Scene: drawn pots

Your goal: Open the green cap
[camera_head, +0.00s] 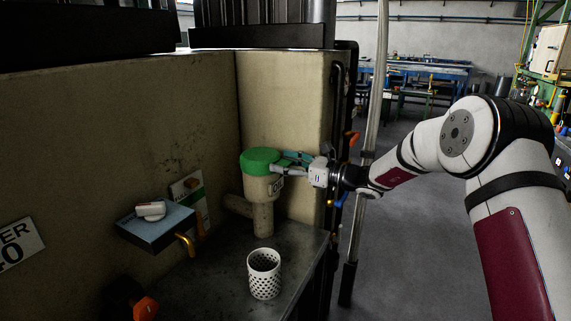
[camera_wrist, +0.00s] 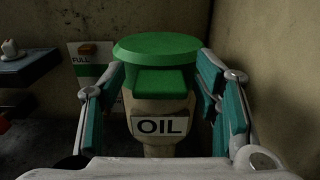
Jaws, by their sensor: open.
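The green cap (camera_head: 259,161) sits closed on top of a beige oil pot in the head view. In the wrist view the green cap (camera_wrist: 157,47) has a front tab that hangs down over the pot's front. The oil pot (camera_wrist: 159,107) carries a white label reading OIL. My gripper (camera_head: 290,166) reaches in from the right. In the wrist view my gripper's teal-padded fingers (camera_wrist: 164,98) are open, one on each side of the pot and tab. Gaps show between the fingers and the tab. Part of the pot's lower body is hidden by my gripper.
A white perforated cup (camera_head: 264,274) stands on the dark metal bench (camera_head: 215,285). A small blue-grey wall shelf (camera_head: 155,228) with a white item is at left. A sign reading FULL (camera_wrist: 88,62) stands behind the pot. Beige walls enclose the back and right.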

